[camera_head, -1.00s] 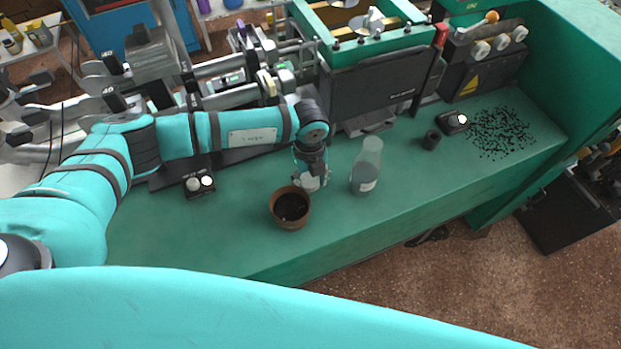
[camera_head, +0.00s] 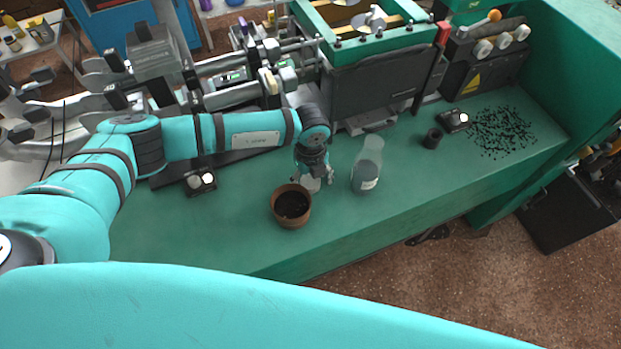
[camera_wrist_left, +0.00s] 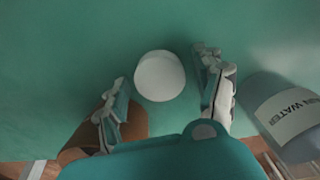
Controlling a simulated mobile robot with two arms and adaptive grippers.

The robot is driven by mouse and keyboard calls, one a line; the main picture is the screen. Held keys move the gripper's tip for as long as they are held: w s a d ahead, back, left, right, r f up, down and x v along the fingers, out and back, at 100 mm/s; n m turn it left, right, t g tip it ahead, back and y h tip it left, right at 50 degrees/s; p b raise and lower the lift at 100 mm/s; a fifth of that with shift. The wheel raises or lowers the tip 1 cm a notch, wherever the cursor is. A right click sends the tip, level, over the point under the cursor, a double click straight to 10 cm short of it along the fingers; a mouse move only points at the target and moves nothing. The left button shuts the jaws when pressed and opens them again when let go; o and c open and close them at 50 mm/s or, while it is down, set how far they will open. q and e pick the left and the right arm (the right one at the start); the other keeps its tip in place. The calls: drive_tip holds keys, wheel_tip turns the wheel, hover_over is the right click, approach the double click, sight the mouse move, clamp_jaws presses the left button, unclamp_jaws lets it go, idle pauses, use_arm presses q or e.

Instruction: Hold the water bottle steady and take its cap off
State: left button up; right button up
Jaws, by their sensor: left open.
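The water bottle (camera_head: 367,176) is clear, with grey-blue contents and a pale label. It stands on the green bench, right of my left gripper. Its label (camera_wrist_left: 290,114), reading "ION WATER", shows at the right of the left wrist view. I cannot make out a separate cap on its pale top. My left gripper (camera_head: 315,180) is open, pointing down beside the bottle, not around it. In the left wrist view a white round object (camera_wrist_left: 160,76) lies between and beyond its fingers, apart from both. My right gripper is not in view.
A brown pot (camera_head: 276,208) with dark contents stands just in front of my left gripper. A small black cylinder (camera_head: 432,139) and scattered black bits (camera_head: 502,132) lie to the right. Machinery (camera_head: 375,88) borders the bench behind. The bench front is clear.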

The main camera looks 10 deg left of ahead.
sight(311, 181)
use_arm(q)
wheel_tip(311, 181, up, 12)
drive_tip(key=b, duration=0.2)
drive_tip(key=shift+r+b, duration=0.15)
drive_tip(key=shift+b, duration=0.2)
